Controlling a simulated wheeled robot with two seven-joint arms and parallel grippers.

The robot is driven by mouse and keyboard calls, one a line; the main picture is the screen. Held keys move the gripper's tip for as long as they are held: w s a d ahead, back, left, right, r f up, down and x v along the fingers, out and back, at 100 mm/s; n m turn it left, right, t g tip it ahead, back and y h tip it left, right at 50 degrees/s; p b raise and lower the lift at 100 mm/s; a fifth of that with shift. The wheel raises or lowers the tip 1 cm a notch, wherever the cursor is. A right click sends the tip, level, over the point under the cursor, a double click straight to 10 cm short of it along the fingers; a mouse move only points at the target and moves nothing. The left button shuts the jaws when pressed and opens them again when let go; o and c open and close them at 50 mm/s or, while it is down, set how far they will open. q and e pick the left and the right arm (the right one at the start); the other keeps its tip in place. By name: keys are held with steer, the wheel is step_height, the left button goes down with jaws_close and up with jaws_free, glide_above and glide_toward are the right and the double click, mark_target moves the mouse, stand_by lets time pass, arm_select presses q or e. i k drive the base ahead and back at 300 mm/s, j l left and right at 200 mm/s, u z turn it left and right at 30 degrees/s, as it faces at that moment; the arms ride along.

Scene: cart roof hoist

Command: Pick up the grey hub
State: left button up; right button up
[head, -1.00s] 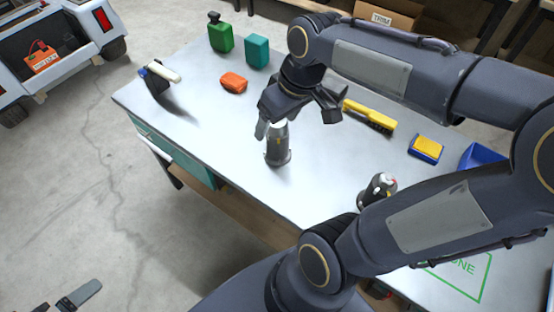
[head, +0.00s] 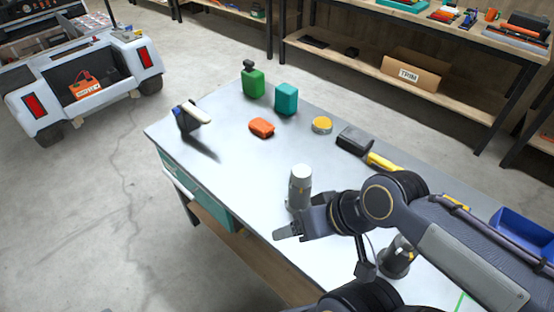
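An upright cylinder (head: 300,187), grey with a pale top, stands near the front edge of the workbench; it may be the grey hub. A second dark grey rounded object (head: 397,258) stands to its right, partly hidden by my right arm. My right gripper (head: 292,226) is low, just in front of the first cylinder's base and overlapping it in the head view. One pale-tipped finger points left; the other finger is not clear, so I cannot tell whether it is open or touching. My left gripper is not in view.
On the workbench (head: 235,170) are a green bottle (head: 253,83), teal box (head: 286,99), orange block (head: 261,127), yellow-topped tin (head: 322,125), black box (head: 355,140) and blue bin (head: 525,232). Shelves stand behind.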

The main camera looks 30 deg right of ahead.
mark_target(298, 199)
steer(key=z, duration=1.3)
